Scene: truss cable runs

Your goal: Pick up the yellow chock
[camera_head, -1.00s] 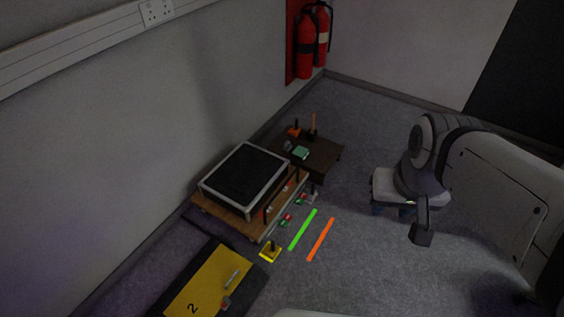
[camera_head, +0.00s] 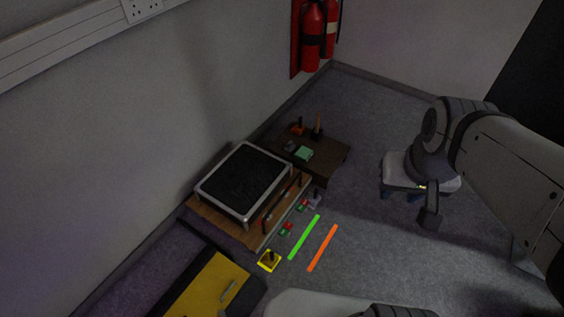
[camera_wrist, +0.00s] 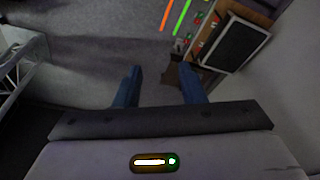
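The yellow chock (camera_head: 269,261) is a small yellow square piece with a dark upright knob. It lies on the grey floor by the near corner of the wooden platform, left of the green strip. I cannot make it out in the wrist view. My gripper (camera_head: 400,194) is well to the right of it and farther back, above the floor. In the wrist view my gripper (camera_wrist: 159,86) has its two blue fingers wide apart, with nothing held between them.
A wooden platform (camera_head: 222,226) carries a black-topped case (camera_head: 245,180). A green strip (camera_head: 304,237) and an orange strip (camera_head: 323,248) lie on open floor. A yellow-topped box (camera_head: 205,287) is at front left, a dark low table (camera_head: 330,160) behind. Fire extinguishers (camera_head: 313,37) hang on the wall.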

